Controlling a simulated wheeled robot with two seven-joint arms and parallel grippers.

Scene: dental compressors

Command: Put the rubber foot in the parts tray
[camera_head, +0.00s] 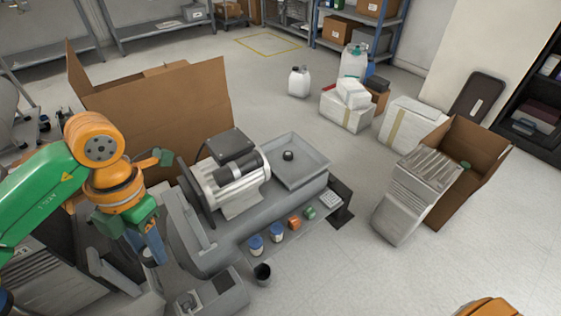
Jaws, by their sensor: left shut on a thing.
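The grey parts tray (311,160) is a shallow square tray at the back right of the grey compressor bench. A small dark round piece (288,155) sits inside it and looks like a rubber foot, but it is too small to be sure. My left gripper (152,250) points down at the left, beside the bench's left end and well away from the tray. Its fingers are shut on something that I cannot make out. My right gripper is out of view; an orange part at the bottom right edge looks like my right arm.
A motor (235,185) stands on the bench between my left gripper and the tray. Blue-lidded jars (256,244) and a black cup (262,272) line the front. A large open cardboard box (150,105) stands behind, another (470,165) at right.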

